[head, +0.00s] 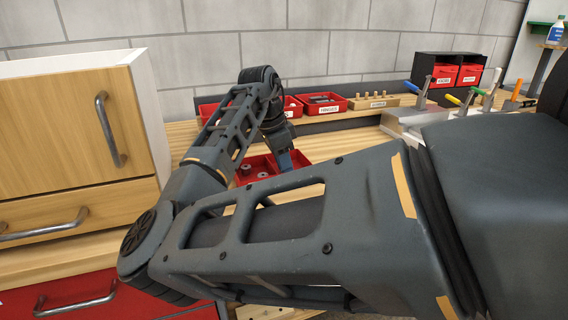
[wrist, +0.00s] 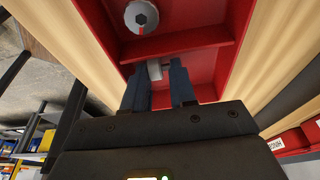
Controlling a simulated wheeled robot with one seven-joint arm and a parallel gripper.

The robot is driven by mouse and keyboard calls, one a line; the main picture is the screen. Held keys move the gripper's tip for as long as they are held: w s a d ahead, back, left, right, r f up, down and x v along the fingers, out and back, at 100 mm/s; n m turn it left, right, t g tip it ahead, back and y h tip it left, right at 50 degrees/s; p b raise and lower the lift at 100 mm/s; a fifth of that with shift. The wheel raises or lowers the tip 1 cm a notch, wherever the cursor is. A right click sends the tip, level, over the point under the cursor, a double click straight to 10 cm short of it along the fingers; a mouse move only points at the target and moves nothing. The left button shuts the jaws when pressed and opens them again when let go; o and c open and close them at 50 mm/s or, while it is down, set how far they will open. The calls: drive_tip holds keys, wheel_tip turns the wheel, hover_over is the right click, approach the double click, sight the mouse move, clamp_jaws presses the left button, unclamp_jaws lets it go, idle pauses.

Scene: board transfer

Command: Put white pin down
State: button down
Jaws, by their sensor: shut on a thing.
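My gripper (wrist: 158,75) points down into a red divided tray (wrist: 205,65) and is shut on the white pin (wrist: 154,67). Only a small part of the pin shows between the fingers, close to the tray's divider. I cannot tell whether its lower end touches the tray floor. In the head view, my gripper (head: 285,160) is over the right part of the red tray (head: 300,158); my own arm hides much of the tray, and the pin does not show there.
A grey round part with a hexagonal centre (wrist: 141,17) lies in the neighbouring compartment. Red bins (head: 322,104) and a wooden block with pegs (head: 373,101) stand along the back. A wooden cabinet (head: 70,130) stands left. Clamps (head: 463,99) are at the right.

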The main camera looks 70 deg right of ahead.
drive_tip(key=shift+f, duration=0.1)
drive_tip(key=c, duration=1.2)
unclamp_jaws()
drive_tip(key=v, duration=1.2)
drive_tip(key=shift+p, duration=0.3)
drive_tip(key=shift+s, duration=0.1)
